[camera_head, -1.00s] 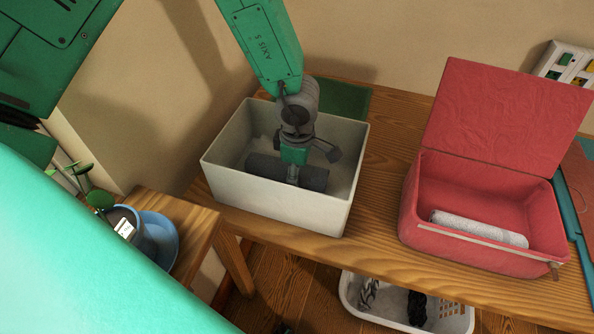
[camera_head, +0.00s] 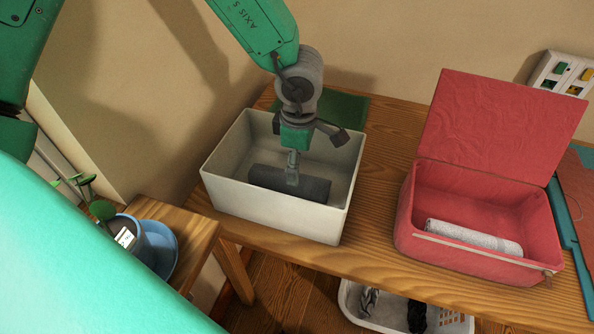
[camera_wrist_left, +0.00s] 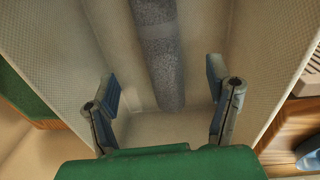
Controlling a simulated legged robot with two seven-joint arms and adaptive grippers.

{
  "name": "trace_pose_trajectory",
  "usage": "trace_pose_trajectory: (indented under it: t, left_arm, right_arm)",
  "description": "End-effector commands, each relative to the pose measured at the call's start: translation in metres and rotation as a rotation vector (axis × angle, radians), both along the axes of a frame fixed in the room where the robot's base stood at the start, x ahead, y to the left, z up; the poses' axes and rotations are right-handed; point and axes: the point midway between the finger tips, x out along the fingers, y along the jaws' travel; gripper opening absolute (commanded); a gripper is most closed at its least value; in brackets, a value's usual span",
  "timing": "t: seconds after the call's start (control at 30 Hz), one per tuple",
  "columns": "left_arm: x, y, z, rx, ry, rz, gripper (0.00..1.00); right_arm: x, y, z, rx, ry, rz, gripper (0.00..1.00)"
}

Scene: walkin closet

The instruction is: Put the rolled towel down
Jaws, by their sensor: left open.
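A dark grey rolled towel (camera_head: 262,179) lies on the floor of an open white box (camera_head: 240,197). In the left wrist view the towel (camera_wrist_left: 160,60) runs away from my gripper along the box floor. My left gripper (camera_head: 313,157) is open and empty over the box, above the towel. In the left wrist view its two fingers (camera_wrist_left: 162,88) stand wide apart, with the towel's near end beyond and between them. Part of the towel is hidden behind a finger in the head view. My right gripper is not in view.
A red open-lidded box (camera_head: 480,265) holding a white rolled towel (camera_head: 470,238) stands to the right on the wooden bench (camera_head: 375,190). A green item (camera_head: 345,108) lies behind the white box. A white basket (camera_head: 390,318) is below. A blue pot and saucer (camera_head: 165,248) stand at left.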

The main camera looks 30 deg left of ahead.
Motion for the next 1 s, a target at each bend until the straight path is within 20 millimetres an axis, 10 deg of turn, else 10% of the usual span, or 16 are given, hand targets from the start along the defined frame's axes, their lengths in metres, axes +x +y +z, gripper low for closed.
trace_pose_trajectory:
  t: [0.27,1.0]
  left_arm:
    - [-0.001,0.001,0.037,-0.005,0.001,0.002,0.73]
    - [-0.002,0.000,0.055,-0.003,0.001,0.001,0.73]
  right_arm:
    - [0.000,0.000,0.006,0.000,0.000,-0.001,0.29]
    - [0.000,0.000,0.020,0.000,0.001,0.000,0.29]
